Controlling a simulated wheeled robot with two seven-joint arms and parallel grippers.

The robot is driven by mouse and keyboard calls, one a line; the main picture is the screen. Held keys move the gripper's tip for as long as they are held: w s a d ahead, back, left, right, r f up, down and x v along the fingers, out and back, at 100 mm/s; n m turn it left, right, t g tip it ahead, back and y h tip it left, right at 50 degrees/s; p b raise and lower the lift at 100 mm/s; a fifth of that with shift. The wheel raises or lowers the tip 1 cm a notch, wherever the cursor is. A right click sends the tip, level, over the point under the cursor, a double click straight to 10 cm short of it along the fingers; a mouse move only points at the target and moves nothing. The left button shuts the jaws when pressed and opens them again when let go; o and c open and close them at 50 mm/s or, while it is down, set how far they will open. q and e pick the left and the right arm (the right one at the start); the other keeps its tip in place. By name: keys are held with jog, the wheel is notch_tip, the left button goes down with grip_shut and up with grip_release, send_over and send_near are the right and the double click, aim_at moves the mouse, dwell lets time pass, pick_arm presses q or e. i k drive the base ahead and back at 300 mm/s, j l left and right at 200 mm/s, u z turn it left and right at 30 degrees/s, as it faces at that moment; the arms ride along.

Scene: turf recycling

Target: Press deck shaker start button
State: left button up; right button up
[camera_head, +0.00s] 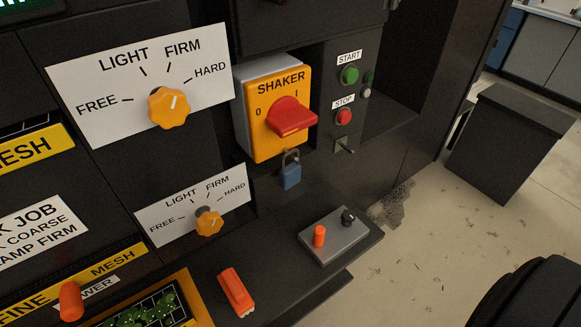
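The green START button (349,75) sits on the dark panel at the upper middle right, under a white START label (348,57). The red STOP button (344,116) is below it, under its own label. To their left is the yellow SHAKER switch box (262,141), with a red rotary handle (290,116) and the marks 0 and I. A blue padlock (290,174) hangs just below this box. Neither of my grippers is in view, and nothing covers the START button.
Two FREE-to-HARD dials, upper (169,107) and lower (209,222), are on the left. A grey control box (335,240) with an orange button and a red clip-like object (236,291) lie on the ledge. A dark bin (507,140) stands on the floor at right.

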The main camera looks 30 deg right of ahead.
aim_at(350, 75)
jog(key=k+z, duration=0.1)
jog(key=z, duration=1.25)
